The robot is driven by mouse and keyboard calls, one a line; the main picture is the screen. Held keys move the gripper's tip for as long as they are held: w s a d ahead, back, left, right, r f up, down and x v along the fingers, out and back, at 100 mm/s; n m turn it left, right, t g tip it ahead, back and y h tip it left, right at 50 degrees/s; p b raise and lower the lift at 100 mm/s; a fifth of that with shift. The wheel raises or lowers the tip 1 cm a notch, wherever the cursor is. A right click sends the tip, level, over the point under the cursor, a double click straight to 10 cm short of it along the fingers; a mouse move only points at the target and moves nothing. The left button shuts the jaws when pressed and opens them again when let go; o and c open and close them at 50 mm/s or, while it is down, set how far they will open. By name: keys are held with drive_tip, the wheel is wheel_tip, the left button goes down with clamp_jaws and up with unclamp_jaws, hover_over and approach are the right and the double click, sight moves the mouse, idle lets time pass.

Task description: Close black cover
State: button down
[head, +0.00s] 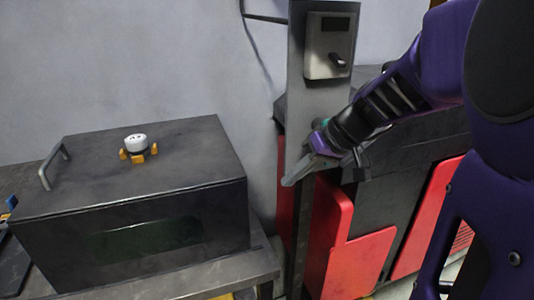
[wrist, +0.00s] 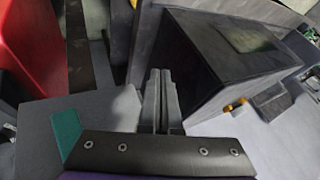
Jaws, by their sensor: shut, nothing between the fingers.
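The black cover (head: 95,185) is the flat dark top of a box-shaped case on the bench at left. It has a grey bar handle (head: 54,166) at its left end. It looks level and down on the case, with a thin seam along the front edge; I cannot tell whether it is fully shut. The case front (head: 220,220) has a dark greenish window (head: 145,240). In the wrist view the dark case (wrist: 195,70) lies right of the fingers. My gripper (head: 289,183) is shut and empty, in the air right of the case, apart from it.
A white round part with orange feet (head: 137,145) sits on the cover. A grey post (head: 318,110) with a switch box (head: 330,45) stands behind my gripper. Red and black cabinets (head: 360,260) fill the right. The bench edge (head: 262,265) runs below the case.

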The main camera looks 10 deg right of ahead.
drive_tip(key=w+a+f, duration=0.1)
drive_tip(key=a+f, duration=0.4)
drive_tip(key=a, duration=0.2)
drive_tip(key=shift+a+f+b, duration=0.2)
drive_tip(key=shift+a+b, duration=0.1)
